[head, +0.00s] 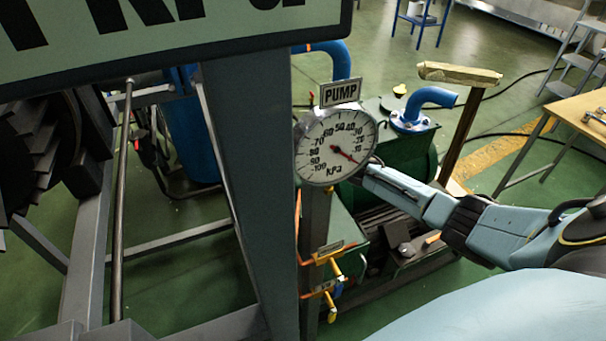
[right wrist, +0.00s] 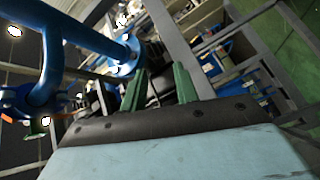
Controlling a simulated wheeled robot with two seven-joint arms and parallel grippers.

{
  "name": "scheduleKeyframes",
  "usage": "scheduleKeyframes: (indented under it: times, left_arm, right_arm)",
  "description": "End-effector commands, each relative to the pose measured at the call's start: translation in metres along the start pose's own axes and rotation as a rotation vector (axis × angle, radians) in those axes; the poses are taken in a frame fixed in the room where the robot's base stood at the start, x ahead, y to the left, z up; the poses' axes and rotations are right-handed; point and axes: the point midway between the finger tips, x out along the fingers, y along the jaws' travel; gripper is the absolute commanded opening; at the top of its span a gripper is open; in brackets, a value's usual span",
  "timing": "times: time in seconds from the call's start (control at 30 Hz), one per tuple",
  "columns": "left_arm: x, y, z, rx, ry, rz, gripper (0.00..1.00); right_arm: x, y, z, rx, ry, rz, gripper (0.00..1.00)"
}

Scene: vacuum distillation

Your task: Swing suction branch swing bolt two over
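My right arm comes in from the right in the head view, and its far end passes behind the PUMP gauge (head: 336,144), which hides the gripper there. In the right wrist view my right gripper (right wrist: 160,70) has its two green fingers apart, with nothing visible held between them. A blue pipe (right wrist: 88,38) with a bolted flange (right wrist: 124,62) is just left of the fingertips; contact cannot be told. Which pipe is the suction branch is unclear, and I cannot make out swing bolt two. My left gripper is not in view.
A blue elbow (head: 432,97) rises from the green pump body (head: 410,150) behind my arm. A grey post (head: 243,170) and frame bars fill the left. Yellow-handled valves (head: 330,285) sit below the gauge. A wooden table (head: 570,115) stands at right, with open green floor before it.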

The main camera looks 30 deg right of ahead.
Motion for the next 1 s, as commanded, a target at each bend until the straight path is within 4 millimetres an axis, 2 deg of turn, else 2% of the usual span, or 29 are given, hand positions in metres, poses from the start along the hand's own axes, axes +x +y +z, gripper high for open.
scheduleKeyframes:
  times: [0.2, 0.4, 0.6, 0.93, 1.0]
  left_arm:
    - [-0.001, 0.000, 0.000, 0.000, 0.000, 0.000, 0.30]
    - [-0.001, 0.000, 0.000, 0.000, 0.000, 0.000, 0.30]
    - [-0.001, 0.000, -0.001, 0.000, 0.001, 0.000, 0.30]
    - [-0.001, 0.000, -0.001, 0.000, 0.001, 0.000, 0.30]
    - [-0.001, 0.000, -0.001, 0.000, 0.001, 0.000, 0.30]
  right_arm:
    - [-0.019, -0.038, 0.015, 0.025, -0.081, -0.036, 0.30]
    - [-0.034, -0.063, 0.026, 0.038, -0.139, -0.063, 0.30]
    - [-0.042, -0.074, 0.031, 0.045, -0.167, -0.076, 0.30]
    - [-0.043, -0.076, 0.032, 0.046, -0.170, -0.078, 0.30]
    - [-0.045, -0.082, 0.033, 0.059, -0.181, -0.082, 0.30]
